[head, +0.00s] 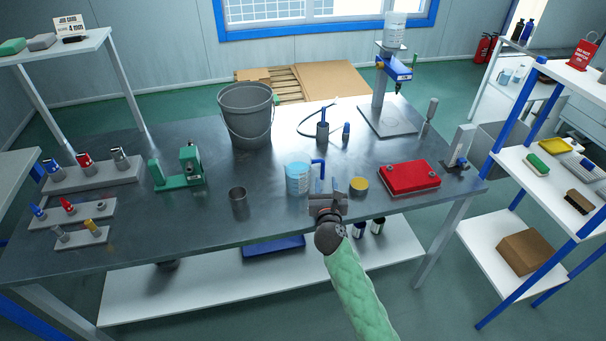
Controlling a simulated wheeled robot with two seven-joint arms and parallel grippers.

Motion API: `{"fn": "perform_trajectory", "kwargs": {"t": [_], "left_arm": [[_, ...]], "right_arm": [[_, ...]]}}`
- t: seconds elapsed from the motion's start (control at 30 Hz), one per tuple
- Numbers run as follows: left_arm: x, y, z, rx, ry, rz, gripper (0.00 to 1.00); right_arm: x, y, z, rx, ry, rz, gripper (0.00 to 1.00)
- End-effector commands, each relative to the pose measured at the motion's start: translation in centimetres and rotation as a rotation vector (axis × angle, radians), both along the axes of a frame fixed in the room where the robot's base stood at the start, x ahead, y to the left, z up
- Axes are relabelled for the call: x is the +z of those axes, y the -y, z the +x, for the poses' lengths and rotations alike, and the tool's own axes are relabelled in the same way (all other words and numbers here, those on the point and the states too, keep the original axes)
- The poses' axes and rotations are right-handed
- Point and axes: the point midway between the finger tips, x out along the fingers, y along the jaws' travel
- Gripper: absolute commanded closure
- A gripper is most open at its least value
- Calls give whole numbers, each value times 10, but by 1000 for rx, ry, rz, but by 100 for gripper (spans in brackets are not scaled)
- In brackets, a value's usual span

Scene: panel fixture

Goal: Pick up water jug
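The water jug (298,180) is a see-through blue vessel with a blue handle on its right side. It stands upright on the dark metal bench near the middle of the front edge. My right gripper (328,187) is just to the right and in front of the jug, close to its handle. Its two fingers look apart, with nothing clearly held between them. The lower end of the handle is partly hidden by the gripper, so I cannot tell whether they touch. My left gripper is not in view.
A yellow-topped round tin (359,186) and a red case (409,175) sit right of the gripper. A small metal cup (238,198) stands left of the jug. A grey bucket (247,112) and a drill-like stand (380,92) are farther back.

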Motion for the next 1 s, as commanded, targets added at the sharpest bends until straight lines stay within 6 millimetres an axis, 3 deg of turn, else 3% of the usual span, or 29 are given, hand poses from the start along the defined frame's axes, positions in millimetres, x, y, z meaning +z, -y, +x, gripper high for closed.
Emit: {"fn": "perform_trajectory", "kwargs": {"t": [0.17,0.4,0.53,0.7,1.0], "left_arm": [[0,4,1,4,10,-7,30],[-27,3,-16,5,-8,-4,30],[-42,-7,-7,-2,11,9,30],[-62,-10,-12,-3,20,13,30],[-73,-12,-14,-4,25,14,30]], "right_arm": [[-1,-2,12,-6,-18,24,66],[1,-4,32,-5,-16,22,66],[5,-7,45,-6,-15,21,66],[6,-11,65,-5,-14,20,66],[4,-11,79,-5,-14,20,66]]}}
